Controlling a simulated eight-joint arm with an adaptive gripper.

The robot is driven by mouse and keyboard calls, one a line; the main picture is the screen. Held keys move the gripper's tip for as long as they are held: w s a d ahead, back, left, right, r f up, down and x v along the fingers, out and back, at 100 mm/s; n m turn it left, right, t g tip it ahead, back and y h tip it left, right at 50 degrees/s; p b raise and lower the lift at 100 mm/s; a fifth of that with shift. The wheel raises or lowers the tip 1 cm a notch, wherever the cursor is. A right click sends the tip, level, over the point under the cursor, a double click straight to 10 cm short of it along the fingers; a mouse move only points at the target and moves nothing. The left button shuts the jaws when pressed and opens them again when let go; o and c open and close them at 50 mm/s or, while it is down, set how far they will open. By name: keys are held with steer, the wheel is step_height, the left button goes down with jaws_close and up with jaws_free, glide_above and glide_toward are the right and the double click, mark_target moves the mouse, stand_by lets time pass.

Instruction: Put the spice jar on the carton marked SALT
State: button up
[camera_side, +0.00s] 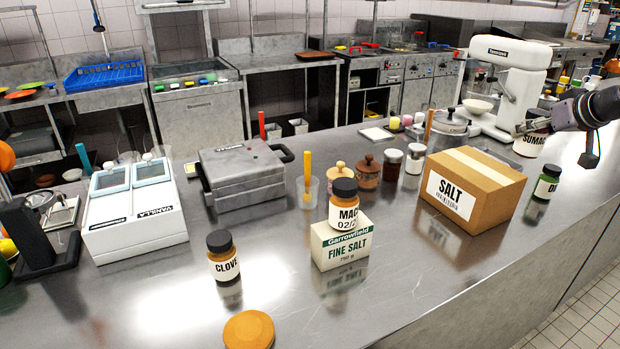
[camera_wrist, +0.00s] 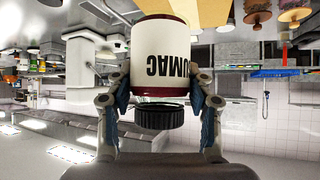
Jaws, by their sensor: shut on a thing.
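A spice jar labelled SUMAC (camera_side: 529,147) is held in my gripper (camera_side: 545,124), up at the right, beyond the cardboard carton marked SALT (camera_side: 484,196). In the wrist view the jar (camera_wrist: 158,50) appears upside down, with its black lid (camera_wrist: 158,118) toward the bottom of the picture. The gripper's two fingers (camera_wrist: 160,95) are on either side of it. The carton's top has a pale tape strip and nothing on it. Part of the carton (camera_wrist: 205,10) shows behind the jar in the wrist view. In the side view my gripper partly hides the jar's top.
A small white FINE SALT box (camera_side: 330,250) bears another jar (camera_side: 343,205). A CLOVE jar (camera_side: 223,256) stands at front left. Another jar (camera_side: 546,183) stands right of the carton. A white mixer (camera_side: 500,85) and several jars stand behind it.

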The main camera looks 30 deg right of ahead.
steer(key=w+d+r, duration=0.1)
steer(key=d+r, duration=0.2)
steer(key=d, duration=0.3)
glide_above(477, 166)
steer(key=shift+w+f, duration=0.1)
steer(key=shift+f, duration=5.2)
steer(key=shift+f, duration=0.1)
steer(key=o, duration=1.3)
steer(key=shift+f, duration=0.1)
steer(key=shift+o, duration=0.2)
